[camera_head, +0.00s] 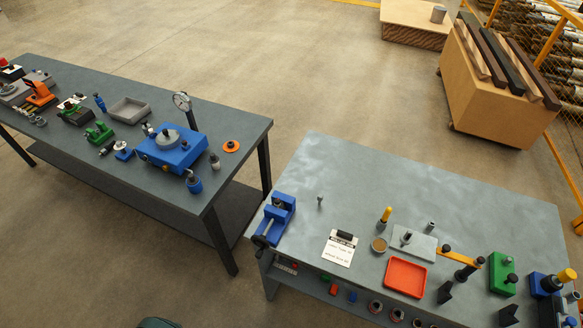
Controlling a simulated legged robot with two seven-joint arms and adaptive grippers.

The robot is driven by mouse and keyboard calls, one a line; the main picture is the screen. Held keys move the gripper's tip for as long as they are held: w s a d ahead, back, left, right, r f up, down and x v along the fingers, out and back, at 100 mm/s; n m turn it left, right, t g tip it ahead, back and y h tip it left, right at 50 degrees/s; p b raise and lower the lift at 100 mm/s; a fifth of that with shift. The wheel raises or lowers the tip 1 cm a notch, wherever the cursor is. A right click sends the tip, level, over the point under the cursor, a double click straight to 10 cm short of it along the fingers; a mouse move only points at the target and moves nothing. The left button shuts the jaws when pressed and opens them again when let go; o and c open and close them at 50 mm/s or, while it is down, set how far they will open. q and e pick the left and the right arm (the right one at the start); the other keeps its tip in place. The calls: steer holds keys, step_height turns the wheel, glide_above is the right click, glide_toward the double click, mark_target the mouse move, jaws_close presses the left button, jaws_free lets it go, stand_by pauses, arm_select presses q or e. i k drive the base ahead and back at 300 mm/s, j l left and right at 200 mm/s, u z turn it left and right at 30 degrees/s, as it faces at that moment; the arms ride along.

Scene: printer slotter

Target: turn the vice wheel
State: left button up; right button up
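A blue vice (280,209) is mounted at the left end of the right-hand workbench (440,200). A dark round part that looks like its wheel (261,242) sits at the vice's near end, by the bench's left edge. It is small in the picture, so its exact turn angle cannot be told. Neither of my grippers is in view, and nothing is seen touching the vice or the wheel.
A white card (340,250), a red tray (405,277) and a green block (502,272) sit on the same bench. A second bench (235,135) with a blue fixture (172,150) stands at left. Open floor lies between the benches. A wooden crate (490,95) stands behind.

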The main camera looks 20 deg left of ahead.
mark_target(261, 242)
steer(key=u, duration=1.4)
